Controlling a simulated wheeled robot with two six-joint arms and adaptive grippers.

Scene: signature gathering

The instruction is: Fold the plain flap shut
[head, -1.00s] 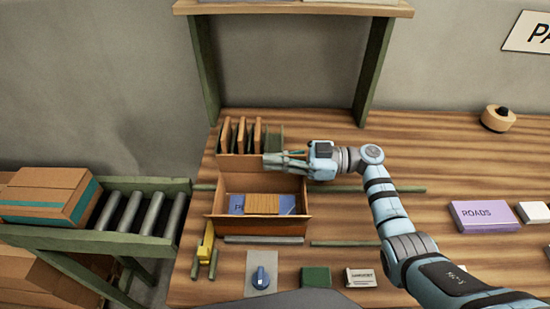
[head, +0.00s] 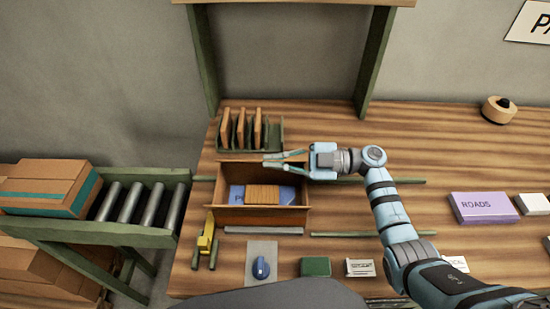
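An open brown carton (head: 222,215) stands on the wooden table at centre left. Its inside shows, with a blue item (head: 236,193) and a slatted tan block (head: 275,194) in it. A brown panel (head: 240,172) rises along its far side; I cannot tell whether this is the plain flap or the wall. My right gripper (head: 266,160) is at the far edge, fingers pointing left across the panel's top. My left gripper is out of view.
A green rack (head: 275,135) with upright brown boards (head: 240,130) stands just behind the carton. Green rails (head: 360,234) lie around it. A yellow tool (head: 207,240) and a blue-knobbed plate (head: 261,280) are in front. A roller conveyor (head: 130,204) is left. Table right of my arm holds a purple box (head: 483,207).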

